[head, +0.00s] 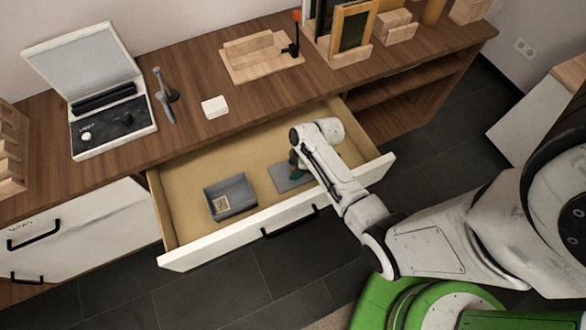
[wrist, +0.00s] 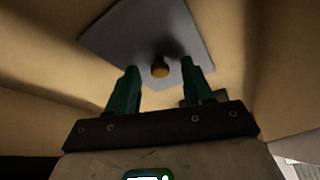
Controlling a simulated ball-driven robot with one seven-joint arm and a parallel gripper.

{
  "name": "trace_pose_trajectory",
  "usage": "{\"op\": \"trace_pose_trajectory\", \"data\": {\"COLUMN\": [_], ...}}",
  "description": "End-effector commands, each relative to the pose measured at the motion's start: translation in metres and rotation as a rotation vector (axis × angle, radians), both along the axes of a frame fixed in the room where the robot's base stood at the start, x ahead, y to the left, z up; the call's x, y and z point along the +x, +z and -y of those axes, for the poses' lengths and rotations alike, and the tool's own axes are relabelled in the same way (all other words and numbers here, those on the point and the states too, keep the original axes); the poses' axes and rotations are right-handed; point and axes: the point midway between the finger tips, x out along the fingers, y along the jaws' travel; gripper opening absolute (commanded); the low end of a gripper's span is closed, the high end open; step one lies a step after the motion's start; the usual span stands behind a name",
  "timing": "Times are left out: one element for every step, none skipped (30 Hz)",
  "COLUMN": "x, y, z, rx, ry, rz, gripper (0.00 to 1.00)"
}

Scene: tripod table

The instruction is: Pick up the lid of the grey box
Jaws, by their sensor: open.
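The grey box (head: 244,194) sits open in the pulled-out drawer, with a small light-coloured item inside it. Its flat grey lid (head: 283,178) lies in the drawer to the right of the box, partly hidden by my arm. In the wrist view the lid (wrist: 135,32) shows a round brownish knob (wrist: 160,70) near its middle. My gripper (wrist: 162,75) is open, with its two green fingers apart and the knob seen between their tips. In the head view my gripper (head: 296,167) is over the lid, mostly hidden by my wrist. I cannot tell whether the fingers touch the lid.
The drawer's front panel (head: 190,256) and side walls stand up around the box and lid. The wooden desktop (head: 190,140) above holds an open white case (head: 110,130), a white block (head: 215,107) and a wooden tray (head: 262,68). The drawer floor left of the box is clear.

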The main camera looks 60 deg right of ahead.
Motion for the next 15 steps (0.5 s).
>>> {"op": "trace_pose_trajectory", "data": {"x": [0.0007,0.0009,0.001,0.001,0.001,0.001,0.001,0.001,0.0009,0.0008,0.0008,0.0008,0.0008,0.0008,0.0008], "y": [-0.0023,-0.0029,-0.0032,-0.0033,-0.0032,-0.0031,-0.0031,-0.0031,-0.003,-0.0031,-0.0031,-0.0031,-0.0031,-0.003,-0.003], "z": [-0.0007,-0.0008,-0.0009,-0.0009,-0.0009,-0.0009,-0.0009,-0.0009,-0.0009,-0.0009,-0.0009,-0.0009,-0.0009,-0.0009,-0.0009], "rx": [0.001,0.001,0.0,0.0,0.0,0.0,0.0,0.0,0.0,0.0,0.0,0.0,0.0,0.0,0.0], "ry": [0.0,0.0,0.001,0.001,0.001,0.0,0.0,0.0,0.0,0.0,0.0,0.0,0.0,0.0,0.0], "rz": [-0.001,-0.001,0.0,0.0,0.0,0.0,0.0,0.0,0.0,0.0,0.0,0.0,0.0,0.0,0.0], "gripper": [0.51,0.51,0.51,0.51,0.51,0.51,0.51,0.51,0.48,0.45,0.42,0.39,0.36,0.33,0.29]}}
